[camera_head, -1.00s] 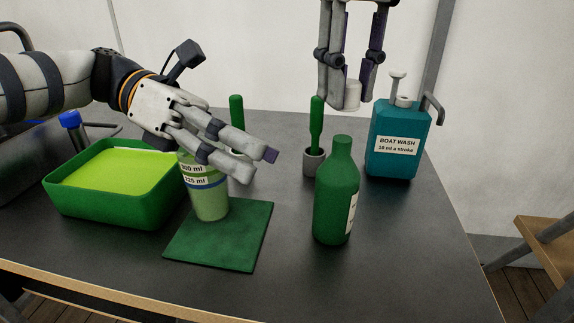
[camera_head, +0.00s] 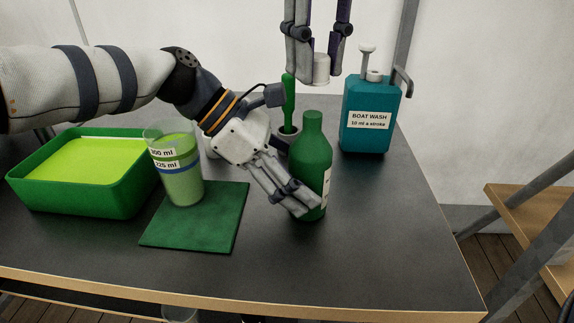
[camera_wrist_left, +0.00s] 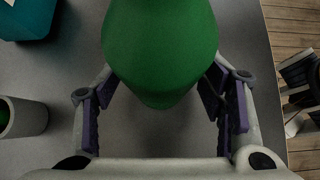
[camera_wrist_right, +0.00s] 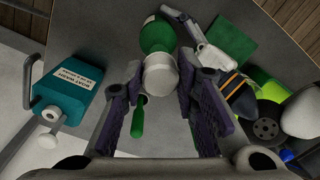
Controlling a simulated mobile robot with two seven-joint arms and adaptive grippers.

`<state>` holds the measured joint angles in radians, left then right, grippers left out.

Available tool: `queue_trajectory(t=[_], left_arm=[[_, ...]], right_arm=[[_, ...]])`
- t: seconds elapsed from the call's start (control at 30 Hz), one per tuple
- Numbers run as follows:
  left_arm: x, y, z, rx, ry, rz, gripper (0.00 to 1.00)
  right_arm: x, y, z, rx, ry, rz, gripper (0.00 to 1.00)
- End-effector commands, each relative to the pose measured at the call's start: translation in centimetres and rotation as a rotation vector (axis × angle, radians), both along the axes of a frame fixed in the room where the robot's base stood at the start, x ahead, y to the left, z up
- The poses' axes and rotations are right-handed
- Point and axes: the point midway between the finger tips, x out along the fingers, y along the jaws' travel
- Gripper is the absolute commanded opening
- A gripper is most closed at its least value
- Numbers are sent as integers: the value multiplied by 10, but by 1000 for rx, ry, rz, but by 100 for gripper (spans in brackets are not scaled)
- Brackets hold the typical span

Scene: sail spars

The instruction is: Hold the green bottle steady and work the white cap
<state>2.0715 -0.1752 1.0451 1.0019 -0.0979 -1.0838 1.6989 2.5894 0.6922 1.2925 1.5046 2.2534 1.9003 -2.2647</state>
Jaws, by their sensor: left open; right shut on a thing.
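The green bottle (camera_head: 312,145) stands upright on the table, its neck bare. My left gripper (camera_head: 306,204) is open low at the bottle, with a finger in front of it. In the left wrist view the bottle (camera_wrist_left: 160,45) reaches between the spread fingers, with gaps on both sides lower down. My right gripper (camera_head: 319,76) is shut on the white cap (camera_head: 321,67), held in the air above the bottle. In the right wrist view the cap (camera_wrist_right: 160,76) sits between the fingertips and partly covers the bottle (camera_wrist_right: 157,36).
A blue-green boat wash pump bottle (camera_head: 369,118) stands to the right. A green-handled tool (camera_head: 288,95) stands in a grey cup behind the bottle. A labelled beaker (camera_head: 182,185) stands at the green mat (camera_head: 205,228), beside a green tray (camera_head: 80,198). The table's front right is clear.

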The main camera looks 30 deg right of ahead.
Motion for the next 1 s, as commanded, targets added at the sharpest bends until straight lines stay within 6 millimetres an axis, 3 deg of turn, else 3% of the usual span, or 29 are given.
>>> queue_trajectory(t=[0.03,0.13,0.17,0.27,0.3,0.5,1.0], left_arm=[[-1,-1,-1,0,0,0,64],[0,0,0,0,0,0,41],[0,0,0,0,0,0,38],[0,0,0,0,0,0,37],[0,0,0,-1,0,1,46],[0,0,0,-1,0,1,6],[0,0,-1,0,1,-1,6]], right_arm=[[0,0,0,0,0,0,0],[0,0,0,0,0,0,0],[0,0,0,0,0,0,0],[0,0,0,0,0,0,0],[0,0,0,0,0,0,0],[0,0,0,0,0,0,0],[0,0,0,0,0,0,0]])
